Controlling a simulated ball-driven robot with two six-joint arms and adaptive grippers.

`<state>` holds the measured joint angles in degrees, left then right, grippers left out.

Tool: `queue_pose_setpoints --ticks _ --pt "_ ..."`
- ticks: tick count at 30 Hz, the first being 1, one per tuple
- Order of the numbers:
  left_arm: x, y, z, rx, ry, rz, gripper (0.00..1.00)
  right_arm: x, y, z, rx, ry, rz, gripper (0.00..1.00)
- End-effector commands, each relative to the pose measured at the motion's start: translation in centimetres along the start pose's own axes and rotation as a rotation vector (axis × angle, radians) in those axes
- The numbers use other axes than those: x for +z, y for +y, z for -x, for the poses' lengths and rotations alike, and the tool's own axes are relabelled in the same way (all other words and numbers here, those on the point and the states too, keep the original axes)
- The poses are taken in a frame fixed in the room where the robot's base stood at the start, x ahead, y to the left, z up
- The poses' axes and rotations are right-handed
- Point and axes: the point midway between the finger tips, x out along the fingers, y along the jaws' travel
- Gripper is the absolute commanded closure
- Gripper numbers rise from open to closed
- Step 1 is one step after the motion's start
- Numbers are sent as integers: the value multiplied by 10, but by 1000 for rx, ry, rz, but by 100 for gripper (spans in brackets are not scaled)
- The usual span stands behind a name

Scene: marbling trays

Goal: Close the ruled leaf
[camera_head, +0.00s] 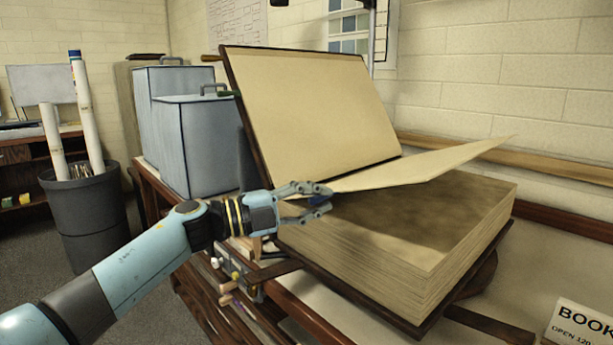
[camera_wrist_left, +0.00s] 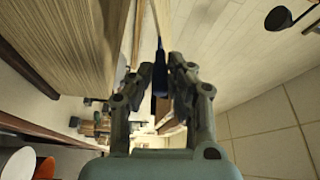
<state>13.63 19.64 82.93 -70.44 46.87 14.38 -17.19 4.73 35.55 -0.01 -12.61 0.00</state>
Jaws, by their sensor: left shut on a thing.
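A large thick book lies open, with its cover (camera_head: 310,105) leaning back and its page block (camera_head: 400,262) flat. One pale leaf (camera_head: 425,165) stands raised at a low slant above the block, its far right corner in the air. No ruling can be made out on it. My left gripper (camera_head: 322,201) is at the leaf's near left corner, shut on a dark blue tab there. In the left wrist view the blue tab (camera_wrist_left: 160,80) sits between the fingertips (camera_wrist_left: 166,78), and the page block (camera_wrist_left: 65,40) is at left. My right gripper is not in view.
Grey-blue boxes (camera_head: 190,135) stand left of the book. A dark bin (camera_head: 88,215) with rolled tubes is farther left. Small tools (camera_head: 235,280) lie below the gripper. A "BOOK" sign (camera_head: 580,325) is at lower right.

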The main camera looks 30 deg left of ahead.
Motion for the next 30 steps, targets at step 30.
queue_pose_setpoints --ticks 30 --pt "2 75 1 159 -3 -376 100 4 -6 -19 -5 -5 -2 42"
